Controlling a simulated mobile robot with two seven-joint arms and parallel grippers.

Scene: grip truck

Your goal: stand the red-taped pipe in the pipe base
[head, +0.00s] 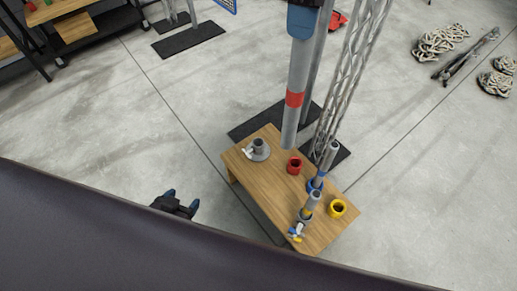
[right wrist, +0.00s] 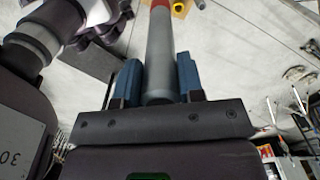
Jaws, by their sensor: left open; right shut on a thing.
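The red-taped pipe (head: 298,70) hangs nearly upright in my right gripper (head: 303,20), its red band (head: 294,99) partway down. Its lower end appears above the wooden table (head: 275,192), between the grey base and the red collar in the picture; its height is hard to tell. In the right wrist view the blue fingers (right wrist: 160,82) are shut on the pipe (right wrist: 160,50). The grey pipe base (head: 261,155), a round flange with a short socket, stands at the table's far left. My left gripper (head: 176,204) is open and empty, left of the table.
A red collar (head: 296,169), a yellow collar (head: 339,213), a blue-taped pipe (head: 326,160) and a yellow-taped pipe (head: 312,202) stand on the table. A metal truss (head: 350,75) rises behind it. Coiled cables (head: 438,42) lie at the far right. Floor left of the table is clear.

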